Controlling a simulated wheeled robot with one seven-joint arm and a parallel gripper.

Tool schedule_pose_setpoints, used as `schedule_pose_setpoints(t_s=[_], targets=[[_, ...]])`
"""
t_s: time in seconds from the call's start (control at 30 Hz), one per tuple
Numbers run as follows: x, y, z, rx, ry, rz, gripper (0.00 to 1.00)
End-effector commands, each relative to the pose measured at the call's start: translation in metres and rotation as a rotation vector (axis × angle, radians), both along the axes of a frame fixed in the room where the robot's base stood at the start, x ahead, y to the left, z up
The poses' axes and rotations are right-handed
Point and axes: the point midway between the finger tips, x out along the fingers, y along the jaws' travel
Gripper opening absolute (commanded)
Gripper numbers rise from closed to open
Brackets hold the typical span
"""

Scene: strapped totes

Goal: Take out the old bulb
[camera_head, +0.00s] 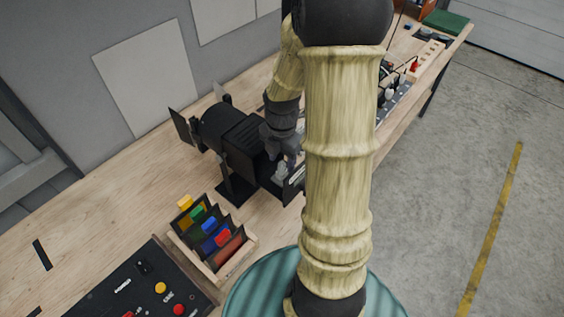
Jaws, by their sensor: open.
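A black lamp housing (240,135) stands on the wooden bench on a dark stand, with flaps at its left end. Its right end is open toward me. A pale, greyish piece (281,171), which may be the old bulb, shows at this opening; it is small and partly hidden. My gripper (286,156) is dark and open, pointing down at the opening, just above or at the pale piece. I cannot tell if they touch. My forearm hides the right side of the housing's opening.
A wooden rack (246,251) with coloured cards stands in front of the lamp. A black panel (105,290) with coloured buttons lies at lower left. Small parts and a red item (414,66) lie behind my arm.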

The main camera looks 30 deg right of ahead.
Motion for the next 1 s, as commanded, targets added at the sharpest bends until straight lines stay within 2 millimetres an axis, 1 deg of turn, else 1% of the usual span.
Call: schedule_pose_setpoints(t_s=[0.03,0.1,0.2,0.5,0.53,0.67,0.7,0.77,0.8,0.83,0.9,0.93,1.0], targets=[[0.000,0.001,-0.008,0.002,0.004,0.001,0.48],[0.000,0.000,-0.016,0.002,0.004,-0.001,0.48],[0.000,0.000,-0.023,0.002,0.002,-0.001,0.48],[0.000,0.000,-0.025,-0.001,0.000,-0.002,0.48],[0.000,0.000,-0.026,-0.001,0.000,-0.001,0.46],[0.001,0.002,-0.025,0.000,0.000,0.004,0.20],[0.001,0.002,-0.025,0.000,0.000,0.005,0.13],[0.001,0.002,-0.025,0.000,0.000,0.005,0.01],[0.001,0.002,-0.025,0.000,0.000,0.005,0.00],[0.001,0.002,-0.025,0.000,0.000,0.005,0.17],[0.001,0.002,-0.025,0.000,0.000,0.003,0.03],[0.000,0.002,-0.025,0.000,0.000,0.003,0.00],[0.000,0.001,-0.025,0.000,0.000,0.002,0.00]])
